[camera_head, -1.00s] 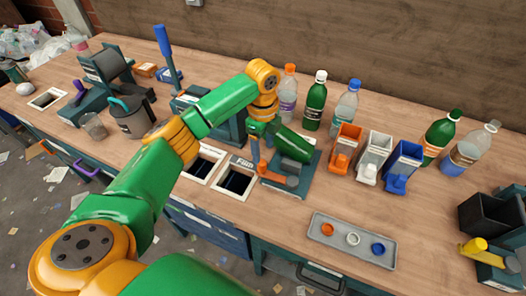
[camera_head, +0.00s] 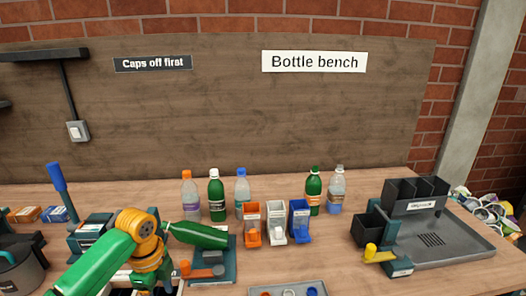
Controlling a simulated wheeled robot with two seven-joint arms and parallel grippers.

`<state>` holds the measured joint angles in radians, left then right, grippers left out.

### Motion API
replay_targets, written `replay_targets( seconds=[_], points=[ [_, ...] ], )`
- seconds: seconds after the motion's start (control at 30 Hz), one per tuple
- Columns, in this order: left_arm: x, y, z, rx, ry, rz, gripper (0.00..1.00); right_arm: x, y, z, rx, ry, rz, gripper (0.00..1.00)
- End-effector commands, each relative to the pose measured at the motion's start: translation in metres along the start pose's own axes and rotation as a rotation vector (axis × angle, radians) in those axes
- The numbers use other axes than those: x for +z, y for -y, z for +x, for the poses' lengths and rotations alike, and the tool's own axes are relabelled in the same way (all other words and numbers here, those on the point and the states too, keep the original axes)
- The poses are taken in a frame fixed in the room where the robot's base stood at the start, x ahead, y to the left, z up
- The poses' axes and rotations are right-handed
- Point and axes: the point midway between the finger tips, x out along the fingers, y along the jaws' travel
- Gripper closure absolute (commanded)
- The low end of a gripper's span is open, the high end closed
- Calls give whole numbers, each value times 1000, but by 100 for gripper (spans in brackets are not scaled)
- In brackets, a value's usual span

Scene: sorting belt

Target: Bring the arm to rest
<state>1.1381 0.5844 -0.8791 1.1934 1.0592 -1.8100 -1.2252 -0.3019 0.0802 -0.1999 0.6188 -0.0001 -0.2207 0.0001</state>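My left arm (camera_head: 100,258), green with orange joints, comes in from the lower left. Its orange wrist joint (camera_head: 150,250) stands over the front of the bench, left of a dark teal fixture (camera_head: 225,270). My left gripper's fingers cannot be made out. My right arm and gripper are out of the picture.
Bottles stand at the back: clear orange-capped (camera_head: 190,198), green white-capped (camera_head: 216,197), clear blue-capped (camera_head: 242,190), green (camera_head: 313,190) and clear (camera_head: 336,190). Orange (camera_head: 252,225), white (camera_head: 276,223) and blue (camera_head: 299,222) bins stand before them. A dark tray (camera_head: 450,250) is at right.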

Motion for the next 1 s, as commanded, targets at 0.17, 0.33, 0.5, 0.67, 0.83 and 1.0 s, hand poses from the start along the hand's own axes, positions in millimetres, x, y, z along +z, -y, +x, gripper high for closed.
replay_targets(
  seconds=[0.17,0.33,0.5,0.67,0.83,1.0],
  points=[
    [-13,-6,17,1,-1,-9,36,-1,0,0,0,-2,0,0],
    [-31,-15,39,-5,-8,-32,36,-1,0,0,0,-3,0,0],
    [-57,-30,66,-20,-33,-81,36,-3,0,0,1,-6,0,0],
    [-89,-55,94,-48,-89,-186,36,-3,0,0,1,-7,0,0],
    [-120,-89,116,-86,-178,-399,36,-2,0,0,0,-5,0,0],
    [-130,-125,124,-124,-252,-701,36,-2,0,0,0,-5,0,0]
  ],
)
